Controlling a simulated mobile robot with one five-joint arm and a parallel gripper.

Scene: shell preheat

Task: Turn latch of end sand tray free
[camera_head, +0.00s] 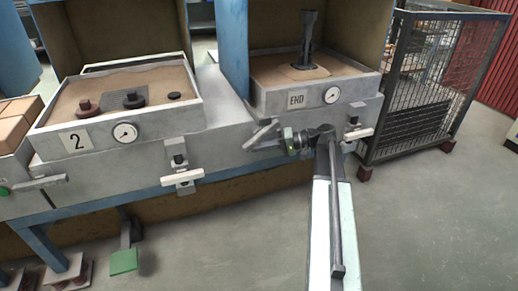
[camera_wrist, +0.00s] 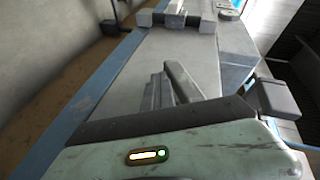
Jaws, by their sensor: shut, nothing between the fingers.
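The end sand tray (camera_head: 258,101) is a grey box of sand marked END, with a round gauge on its front. A pale latch bar (camera_head: 262,135) sits below its left front corner, tilted up to the right. A second latch (camera_head: 357,131) with a near-level pale bar is at its right. My gripper (camera_head: 283,139) is shut and empty, close to the right of the tilted bar. Contact cannot be told. In the wrist view, dark fingers (camera_wrist: 158,92) stand beside a grey bar (camera_wrist: 184,82), probably that latch bar.
Sand tray 2 (camera_head: 48,127) holds dark parts; its latches (camera_head: 181,176) have near-level bars. They stand on a grey bench with a blue rail. A mesh cage (camera_head: 415,85) stands at the right. A green pedal (camera_head: 124,261) is below. Floor is clear at lower right.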

